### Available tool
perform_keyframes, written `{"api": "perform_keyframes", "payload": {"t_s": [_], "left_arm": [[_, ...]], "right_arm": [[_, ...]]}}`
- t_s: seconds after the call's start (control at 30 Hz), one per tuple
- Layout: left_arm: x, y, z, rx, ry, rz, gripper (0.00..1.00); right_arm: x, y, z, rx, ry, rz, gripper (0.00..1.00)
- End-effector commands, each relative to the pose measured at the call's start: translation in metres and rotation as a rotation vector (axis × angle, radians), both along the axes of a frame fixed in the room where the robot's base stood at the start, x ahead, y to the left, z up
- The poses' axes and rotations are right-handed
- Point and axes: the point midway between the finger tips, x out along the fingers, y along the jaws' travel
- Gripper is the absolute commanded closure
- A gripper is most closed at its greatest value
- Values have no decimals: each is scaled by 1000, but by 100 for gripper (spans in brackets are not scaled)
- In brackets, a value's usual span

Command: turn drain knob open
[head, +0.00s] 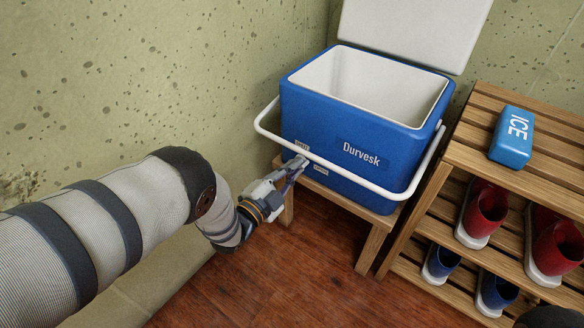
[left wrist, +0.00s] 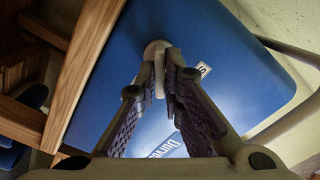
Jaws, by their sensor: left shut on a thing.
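A blue cooler (head: 300,110) with the name Durvesk on its front stands open, its white inside empty where I can see it. My left gripper (head: 300,163) reaches its lower left front, below the white carrying handle (head: 345,180). In the left wrist view my left gripper (left wrist: 168,75) is shut on the pale drain knob (left wrist: 155,49), which sticks out from the blue front (left wrist: 115,90). The fingers hide much of the knob, and in the head view I cannot make it out. Two small white labels sit beside the fingertips, too small to read surely. My right gripper is out of view.
The cooler stands on a low wooden stand (head: 372,240). A slatted wooden rack (head: 475,155) to the right holds a blue ice pack (head: 513,137) and several red and blue shoes. A green wall is behind and left. The wooden floor (head: 285,275) in front is clear.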

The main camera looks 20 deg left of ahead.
Motion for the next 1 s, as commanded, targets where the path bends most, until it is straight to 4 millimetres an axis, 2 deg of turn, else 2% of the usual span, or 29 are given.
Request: {"api": "perform_keyframes", "payload": {"t_s": [0.5,1.0], "left_arm": [[-1,0,-4,413,-138,1,100],[-1,1,-5,586,-198,3,100]], "right_arm": [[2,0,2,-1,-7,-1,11],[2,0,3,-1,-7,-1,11]]}}
